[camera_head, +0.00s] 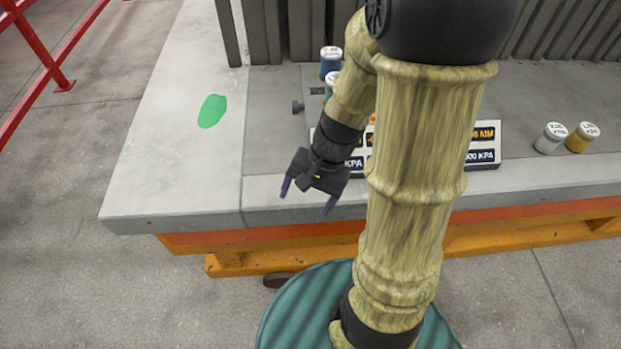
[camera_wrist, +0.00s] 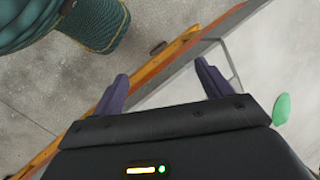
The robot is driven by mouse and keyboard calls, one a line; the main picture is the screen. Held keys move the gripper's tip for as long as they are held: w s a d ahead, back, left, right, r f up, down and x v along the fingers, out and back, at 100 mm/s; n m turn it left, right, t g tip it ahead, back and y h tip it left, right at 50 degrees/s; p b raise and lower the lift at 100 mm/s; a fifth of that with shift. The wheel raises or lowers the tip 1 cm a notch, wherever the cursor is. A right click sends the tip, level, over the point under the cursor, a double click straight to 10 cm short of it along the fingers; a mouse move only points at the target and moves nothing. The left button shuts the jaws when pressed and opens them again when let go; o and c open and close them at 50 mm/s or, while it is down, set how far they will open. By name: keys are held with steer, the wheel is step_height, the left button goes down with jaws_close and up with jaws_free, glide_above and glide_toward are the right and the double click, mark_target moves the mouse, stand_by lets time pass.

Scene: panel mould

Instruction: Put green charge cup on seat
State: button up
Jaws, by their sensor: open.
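A green cup with a pale lid (camera_head: 330,80) stands at the back of the concrete slab in the head view, just in front of a blue cup. My forearm hides much of it. A flat green patch (camera_head: 212,110) lies on the slab's left part; part of it shows in the wrist view (camera_wrist: 281,109). I cannot tell whether this patch is the seat. My gripper (camera_head: 307,197) is open and empty near the slab's front edge, in front of the green cup and apart from it. Its two purple fingers also show in the wrist view (camera_wrist: 162,74).
The blue cup (camera_head: 331,64) stands behind the green one. A grey cup (camera_head: 550,140) and a yellow cup (camera_head: 581,138) stand at right. A labelled panel (camera_head: 484,146) lies partly behind my arm. Grey ribbed uprights (camera_head: 566,28) line the back. A red railing (camera_head: 42,58) is at left.

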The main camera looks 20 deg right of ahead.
steer(key=shift+w+d+r+n+t+h, duration=0.2)
steer(key=shift+r+n+t+h, duration=0.35)
steer(key=shift+n, duration=0.7)
steer(key=shift+w+d+r+n+t+h, duration=0.35)
steer(key=shift+r+n+h, duration=0.4)
steer(key=shift+n, duration=0.55)
steer(key=shift+w+d+r+n+t+h, duration=0.1)
steer(key=shift+r+n+t+h, duration=0.55)
steer(key=shift+n, duration=0.6)
